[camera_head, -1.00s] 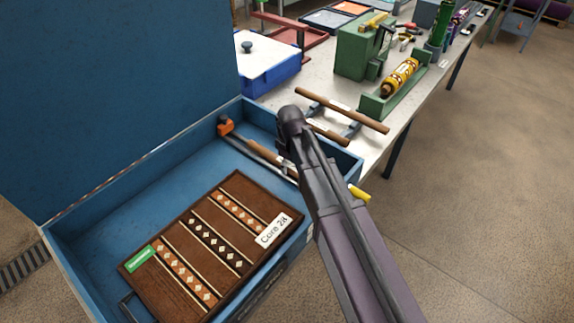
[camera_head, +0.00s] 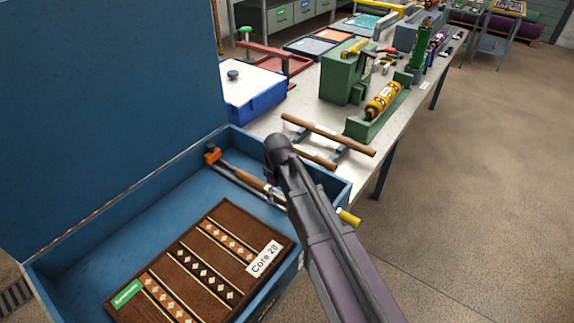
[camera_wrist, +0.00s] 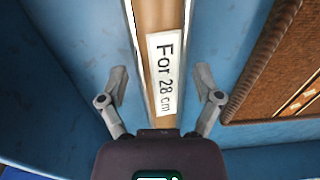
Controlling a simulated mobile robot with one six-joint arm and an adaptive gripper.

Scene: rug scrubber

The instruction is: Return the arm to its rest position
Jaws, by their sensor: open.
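My arm (camera_head: 318,225) reaches over an open blue box. In the wrist view my gripper (camera_wrist: 161,78) is open, with one finger on each side of a wooden bar (camera_wrist: 150,20) labelled "For 28 cm". The fingers stand apart from the bar's sides; its near end is hidden by the gripper body. In the head view the bar (camera_head: 247,180) lies in the box along its far side, with an orange end piece (camera_head: 212,154).
The blue box (camera_head: 95,240) has a raised lid (camera_head: 100,100) and holds a brown patterned rug piece (camera_head: 205,260) labelled "Core 28". Behind it a long table (camera_head: 300,105) carries a wooden-bar stand (camera_head: 330,140), a green machine (camera_head: 345,78) and a blue bin (camera_head: 262,100). The floor at right is clear.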

